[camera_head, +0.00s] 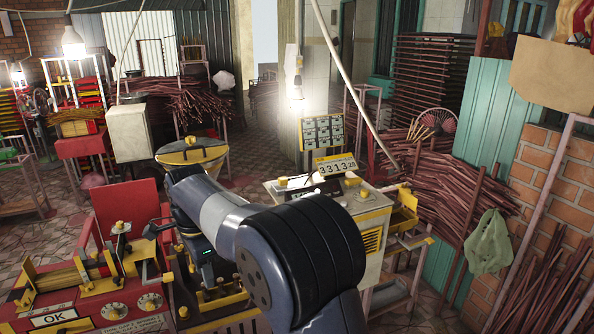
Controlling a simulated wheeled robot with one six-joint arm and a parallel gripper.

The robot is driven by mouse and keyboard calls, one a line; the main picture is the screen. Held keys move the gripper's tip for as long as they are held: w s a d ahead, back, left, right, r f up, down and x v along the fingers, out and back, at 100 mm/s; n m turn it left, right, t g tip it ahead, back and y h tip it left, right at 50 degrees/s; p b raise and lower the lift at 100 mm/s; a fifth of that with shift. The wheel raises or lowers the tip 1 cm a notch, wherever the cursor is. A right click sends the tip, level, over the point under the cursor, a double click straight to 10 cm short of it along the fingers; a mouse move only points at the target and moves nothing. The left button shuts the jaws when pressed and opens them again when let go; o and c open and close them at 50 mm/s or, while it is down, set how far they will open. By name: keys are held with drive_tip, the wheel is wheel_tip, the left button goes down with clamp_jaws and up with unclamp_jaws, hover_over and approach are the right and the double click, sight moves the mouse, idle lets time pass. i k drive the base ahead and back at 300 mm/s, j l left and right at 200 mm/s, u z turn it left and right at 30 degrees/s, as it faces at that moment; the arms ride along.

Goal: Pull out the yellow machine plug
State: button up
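A red and yellow machine (85,285) with an "OK" plate stands at the lower left. Its top carries yellow blocks and round knobs. I cannot pick out the plug for certain in this view. My arm crosses the middle and bends down toward the yellow parts between the two machines. My gripper (207,268) is small and dark there, largely hidden by my own arm. I cannot see whether its fingers are open or hold anything.
A yellow-rimmed hopper (191,152) stands behind my arm. Stacked brown sticks (450,190) and a green bag (488,242) on a post are at the right, near a brick wall. Lit bulbs (73,43) hang above. Tiled floor (50,245) is open at the left.

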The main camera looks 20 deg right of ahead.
sight(283, 181)
drive_tip(key=i+l+z, duration=0.1)
drive_tip(key=i+l, duration=0.15)
drive_tip(key=i, duration=0.2)
drive_tip(key=i+l+z, duration=0.1)
drive_tip(key=i+l, duration=0.15)
drive_tip(key=i, duration=0.2)
drive_tip(key=i+l+z, duration=0.1)
drive_tip(key=i, duration=0.35)
drive_tip(key=i+l+z, duration=0.1)
drive_tip(key=i, duration=0.4)
drive_tip(key=l, duration=0.1)
